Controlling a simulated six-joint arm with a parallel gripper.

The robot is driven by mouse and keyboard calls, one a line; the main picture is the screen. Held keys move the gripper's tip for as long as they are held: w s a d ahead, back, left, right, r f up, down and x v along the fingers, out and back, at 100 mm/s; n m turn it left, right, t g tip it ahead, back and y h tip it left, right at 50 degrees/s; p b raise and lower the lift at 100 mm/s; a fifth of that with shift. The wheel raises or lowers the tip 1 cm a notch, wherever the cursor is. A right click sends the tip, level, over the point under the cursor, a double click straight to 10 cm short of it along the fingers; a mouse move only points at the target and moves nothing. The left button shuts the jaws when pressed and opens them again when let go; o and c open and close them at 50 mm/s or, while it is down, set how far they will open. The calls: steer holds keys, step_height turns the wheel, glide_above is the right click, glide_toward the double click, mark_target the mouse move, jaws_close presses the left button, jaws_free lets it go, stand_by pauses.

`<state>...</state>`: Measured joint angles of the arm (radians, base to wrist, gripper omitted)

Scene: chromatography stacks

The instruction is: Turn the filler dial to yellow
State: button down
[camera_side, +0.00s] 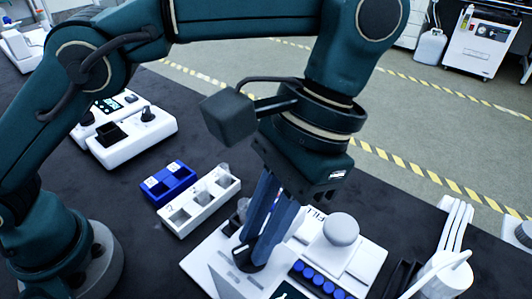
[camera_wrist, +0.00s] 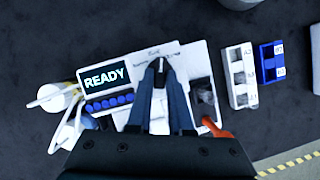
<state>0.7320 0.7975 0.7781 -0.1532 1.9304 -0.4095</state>
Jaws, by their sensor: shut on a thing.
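The filler (camera_side: 205,262) is a white panel unit at the bottom centre of the side view, with a white rounded knob (camera_side: 341,229) on top. Its small black dial (camera_side: 252,266) sits near the panel's front left part. My gripper (camera_side: 250,243) points down with its blue fingers shut on the dial. In the wrist view my gripper (camera_wrist: 160,67) is at the dial, at the upper middle of the panel. The filler's screen (camera_wrist: 105,80) reads READY.
A row of blue round caps (camera_side: 320,280) lies beside the dial. A white rack (camera_side: 200,207) and a blue rack (camera_side: 168,182) stand to the left in the side view. White tubes in a holder (camera_side: 445,270) stand at the right. An orange-red part (camera_wrist: 217,129) shows beside the panel.

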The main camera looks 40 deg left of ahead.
steer(key=shift+m, duration=0.6)
steer(key=shift+t, duration=0.3)
steer(key=c, duration=0.8)
jaws_free()
steer(key=shift+d, duration=0.1)
